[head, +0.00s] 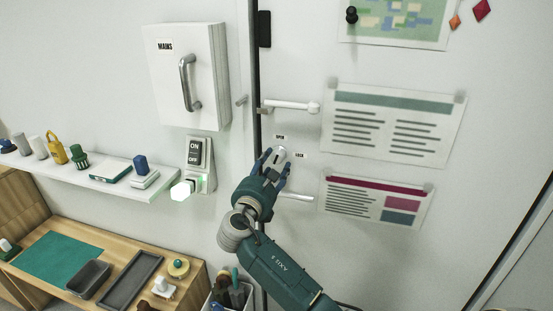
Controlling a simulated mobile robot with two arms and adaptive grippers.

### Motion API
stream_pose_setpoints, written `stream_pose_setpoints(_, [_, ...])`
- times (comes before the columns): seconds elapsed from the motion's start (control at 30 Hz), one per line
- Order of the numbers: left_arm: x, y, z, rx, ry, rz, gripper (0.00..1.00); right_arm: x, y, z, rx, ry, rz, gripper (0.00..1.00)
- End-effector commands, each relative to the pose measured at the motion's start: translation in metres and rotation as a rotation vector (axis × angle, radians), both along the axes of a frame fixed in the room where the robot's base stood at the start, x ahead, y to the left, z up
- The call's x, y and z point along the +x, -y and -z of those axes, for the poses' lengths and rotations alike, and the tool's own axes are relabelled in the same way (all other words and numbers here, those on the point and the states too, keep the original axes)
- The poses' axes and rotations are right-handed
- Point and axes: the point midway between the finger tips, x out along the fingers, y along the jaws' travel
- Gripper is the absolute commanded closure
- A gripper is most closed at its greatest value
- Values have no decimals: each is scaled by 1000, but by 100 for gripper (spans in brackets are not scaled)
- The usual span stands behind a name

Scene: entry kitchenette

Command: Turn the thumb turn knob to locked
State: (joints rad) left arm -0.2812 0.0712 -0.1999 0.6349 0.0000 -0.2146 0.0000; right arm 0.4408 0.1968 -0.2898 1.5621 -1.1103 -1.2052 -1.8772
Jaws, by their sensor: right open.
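The thumb turn knob (280,152) is a small pale knob on the white door, near the door's left edge. One small label (280,136) is above it, and a label that seems to read LOCK (299,155) is to its right. My right gripper (273,160) is open, with its blue-tipped fingers at the knob, seemingly on either side of it. The fingers partly cover the knob, so I cannot tell whether they touch it or which way it is turned. My left gripper is not in view.
A white lever (290,105) sticks out above the knob, and a pale handle (299,197) is below it. Left of the door are a MAINS box (208,75), an ON/OFF switch (195,153) and a shelf (105,183) with small items. A wooden bench (190,273) is below.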

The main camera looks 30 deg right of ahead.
Motion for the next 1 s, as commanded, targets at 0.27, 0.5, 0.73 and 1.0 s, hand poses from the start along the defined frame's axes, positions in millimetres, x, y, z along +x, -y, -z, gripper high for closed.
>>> stream_pose_setpoints(0.27, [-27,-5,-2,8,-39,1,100,21,25,-1,1,1,0,51])
stream_pose_setpoints(0.5, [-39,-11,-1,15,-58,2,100,22,27,0,2,1,0,51])
stream_pose_setpoints(0.73, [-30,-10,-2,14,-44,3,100,22,27,0,2,1,0,79])
stream_pose_setpoints(1.0, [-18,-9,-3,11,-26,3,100,22,27,3,5,-2,1,96])
